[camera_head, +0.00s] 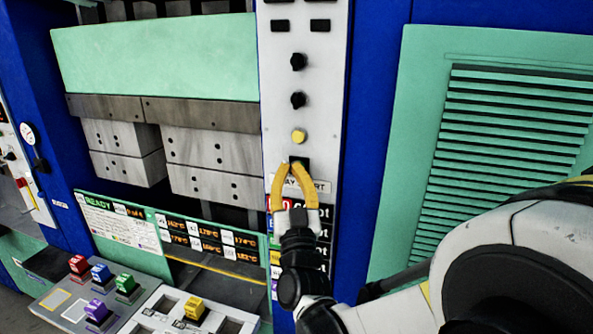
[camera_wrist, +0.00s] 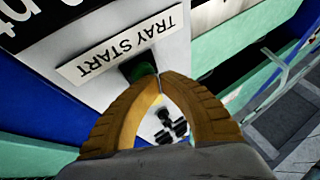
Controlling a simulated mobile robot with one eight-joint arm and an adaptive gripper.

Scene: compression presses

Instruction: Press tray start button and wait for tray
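The tray start button is a green button in a dark square mount on the white control panel (camera_head: 278,120). In the head view its mount (camera_head: 300,161) shows just above my fingertips. In the wrist view the green button (camera_wrist: 144,70) sits beside the "TRAY START" label (camera_wrist: 118,47), partly behind my fingers. My gripper (camera_head: 296,167) has yellow fingers with the tips together, and nothing shows between them. The tips (camera_wrist: 162,76) are right at the button; I cannot tell whether they touch it. No moving tray can be made out.
A yellow button (camera_head: 299,136) and black knobs (camera_head: 298,100) are above on the panel. The press with metal blocks (camera_head: 210,148) stands left. Below it are a display (camera_head: 210,238) and a console with coloured blocks (camera_head: 124,284). A green louvred panel (camera_head: 425,120) is right.

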